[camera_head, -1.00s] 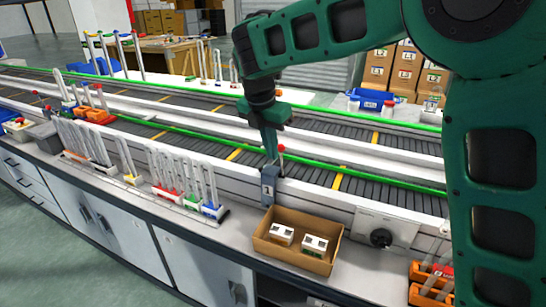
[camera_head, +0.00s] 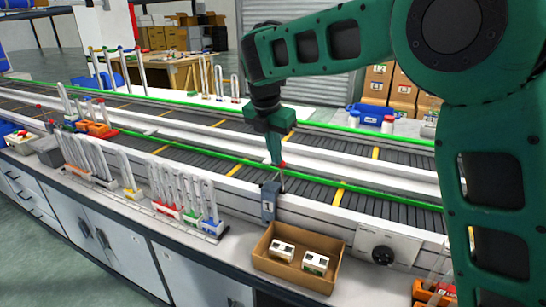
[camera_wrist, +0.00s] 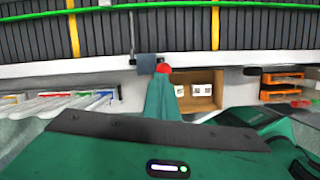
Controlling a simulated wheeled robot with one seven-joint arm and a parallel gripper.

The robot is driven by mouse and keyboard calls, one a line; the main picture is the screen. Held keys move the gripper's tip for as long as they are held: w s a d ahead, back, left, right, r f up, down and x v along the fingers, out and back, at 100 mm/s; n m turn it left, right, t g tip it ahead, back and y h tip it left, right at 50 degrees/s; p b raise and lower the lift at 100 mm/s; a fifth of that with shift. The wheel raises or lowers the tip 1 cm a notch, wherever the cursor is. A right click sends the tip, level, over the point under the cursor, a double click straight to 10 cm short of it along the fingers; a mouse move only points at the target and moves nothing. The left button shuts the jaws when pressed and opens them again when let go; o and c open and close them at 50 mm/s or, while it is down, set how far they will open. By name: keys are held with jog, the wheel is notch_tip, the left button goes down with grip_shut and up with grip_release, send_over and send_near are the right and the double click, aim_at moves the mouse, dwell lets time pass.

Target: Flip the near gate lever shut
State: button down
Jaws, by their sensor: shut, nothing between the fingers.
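The near gate lever is a thin rod with a red knob (camera_head: 283,165). It stands roughly upright beside the grey gate box marked 1 (camera_head: 268,205), at the near edge of the conveyor. My gripper (camera_head: 276,163) is shut and empty, pointing down, with its fingertips right at the knob. In the wrist view the red knob (camera_wrist: 164,68) shows just past the tip of my gripper (camera_wrist: 165,82), and the grey box (camera_wrist: 147,64) is left of it. I cannot tell whether the fingers touch the knob.
An open cardboard box (camera_head: 262,262) with two white blocks sits below the gate. A panel with a black dial (camera_head: 383,255) is to its right. Racks of tubes (camera_head: 185,200) stand on the counter to the left. Green rails (camera_head: 350,187) run along the conveyor.

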jog(key=shift+d+f, duration=0.35)
jog(key=shift+d, duration=0.1)
jog(key=a+v, duration=0.2)
jog(key=v, duration=1)
jog(key=shift+s, duration=0.3)
jog(key=shift+a+f, duration=0.1)
jog(key=shift+f, duration=0.05)
